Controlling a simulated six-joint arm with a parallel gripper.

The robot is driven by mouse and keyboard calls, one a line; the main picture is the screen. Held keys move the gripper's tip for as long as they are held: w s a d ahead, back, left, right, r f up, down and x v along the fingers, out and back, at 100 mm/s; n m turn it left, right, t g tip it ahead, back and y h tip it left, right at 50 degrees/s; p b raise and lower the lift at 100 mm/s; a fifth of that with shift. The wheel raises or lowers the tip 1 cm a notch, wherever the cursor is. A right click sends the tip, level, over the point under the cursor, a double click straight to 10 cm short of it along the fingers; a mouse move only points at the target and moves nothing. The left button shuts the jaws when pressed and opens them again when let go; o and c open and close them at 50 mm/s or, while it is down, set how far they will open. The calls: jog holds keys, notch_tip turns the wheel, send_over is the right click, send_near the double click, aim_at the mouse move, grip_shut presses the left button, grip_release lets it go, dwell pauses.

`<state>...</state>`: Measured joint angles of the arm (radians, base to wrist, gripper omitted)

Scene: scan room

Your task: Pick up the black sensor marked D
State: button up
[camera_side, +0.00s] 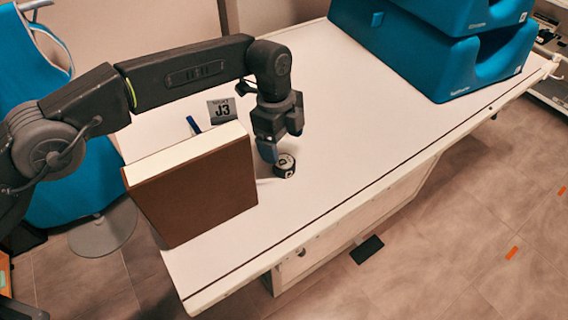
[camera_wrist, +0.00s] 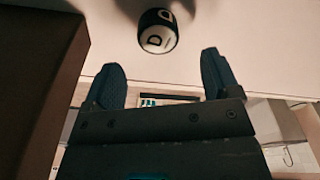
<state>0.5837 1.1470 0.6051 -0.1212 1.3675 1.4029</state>
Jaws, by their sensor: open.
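The black sensor marked D (camera_side: 284,166) is a small dark round piece with white label patches, standing on the white table (camera_side: 385,125). In the wrist view the sensor (camera_wrist: 158,31) shows its letter D twice, ahead of the fingertips and roughly centred between them. My gripper (camera_side: 270,150) points down just above and beside the sensor in the side view. In the wrist view my gripper (camera_wrist: 161,72) has its two fingers wide apart with nothing between them.
A brown box (camera_side: 195,192) with a pale top stands close to the left of my gripper, also in the wrist view (camera_wrist: 38,75). Blue padded supports (camera_side: 470,50) fill the far right. The table's front right is clear.

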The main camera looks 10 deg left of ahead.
aim_at(284, 161)
jog(key=shift+s+d+f, duration=0.1)
jog(key=shift+d+f, duration=0.05)
jog(key=shift+f, duration=1.45)
jog(key=shift+s+d+f, duration=0.1)
jog(key=shift+d+f, duration=0.05)
jog(key=shift+f, duration=1.4)
jog(key=c, duration=1)
